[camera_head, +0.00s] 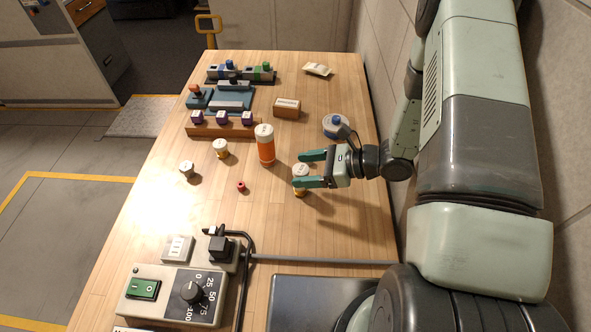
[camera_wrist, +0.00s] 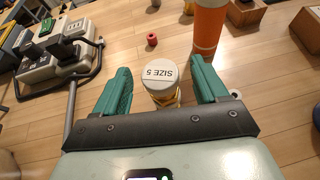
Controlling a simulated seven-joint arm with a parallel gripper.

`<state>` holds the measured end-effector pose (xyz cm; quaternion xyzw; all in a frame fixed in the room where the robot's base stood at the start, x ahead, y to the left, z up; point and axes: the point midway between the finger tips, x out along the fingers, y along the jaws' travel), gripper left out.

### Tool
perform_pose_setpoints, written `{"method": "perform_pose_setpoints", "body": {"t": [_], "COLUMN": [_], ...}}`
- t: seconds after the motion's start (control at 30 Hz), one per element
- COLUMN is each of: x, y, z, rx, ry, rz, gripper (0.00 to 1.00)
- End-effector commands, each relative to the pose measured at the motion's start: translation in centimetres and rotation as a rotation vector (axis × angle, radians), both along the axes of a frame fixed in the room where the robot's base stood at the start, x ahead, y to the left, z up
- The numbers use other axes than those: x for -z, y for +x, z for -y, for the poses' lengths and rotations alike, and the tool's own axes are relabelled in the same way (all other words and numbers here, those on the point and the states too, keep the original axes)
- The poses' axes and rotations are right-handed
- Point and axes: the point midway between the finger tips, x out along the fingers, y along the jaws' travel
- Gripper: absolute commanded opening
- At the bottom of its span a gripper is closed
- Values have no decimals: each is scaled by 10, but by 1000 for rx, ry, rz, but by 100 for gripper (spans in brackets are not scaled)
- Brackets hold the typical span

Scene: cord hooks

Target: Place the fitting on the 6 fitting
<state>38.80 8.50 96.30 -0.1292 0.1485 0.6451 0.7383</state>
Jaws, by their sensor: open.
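A fitting with a white cap and a brass-coloured lower part (camera_head: 301,170) stands upright on the wooden table in the head view. In the wrist view its cap reads "SIZE 5" (camera_wrist: 159,76). One finger hides part of the fitting in the head view. Another white-capped, brass-coloured piece (camera_head: 220,149) and a smaller grey piece with a pale top (camera_head: 187,170) stand farther left. Their labels are too small to read, so I cannot tell which is 6.
An orange cylinder with a white top (camera_head: 266,146) stands just left of my gripper. A small red ring (camera_head: 241,186) lies nearby. A rack with purple blocks (camera_head: 220,128) is behind, and a control box with a dial (camera_head: 175,296) is in front.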

Motion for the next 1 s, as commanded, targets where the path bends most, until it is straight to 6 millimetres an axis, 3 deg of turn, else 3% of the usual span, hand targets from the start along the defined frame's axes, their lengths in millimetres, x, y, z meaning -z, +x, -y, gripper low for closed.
{"method": "perform_pose_setpoints", "body": {"t": [0.03, 0.23, 0.57, 0.67, 0.83, 1.0], "x": [-15, -50, -69, -83, -144, -207], "y": [2, 1, 0, -2, -20, -56], "z": [-4, -3, -4, -5, -8, -1], "rx": [-4, -4, -11, -52, -262, -531], "ry": [4, 3, 1, -16, -117, -288], "rz": [8, 7, 8, 45, 221, 448], "gripper": [73, 73, 73, 73, 73, 73]}}
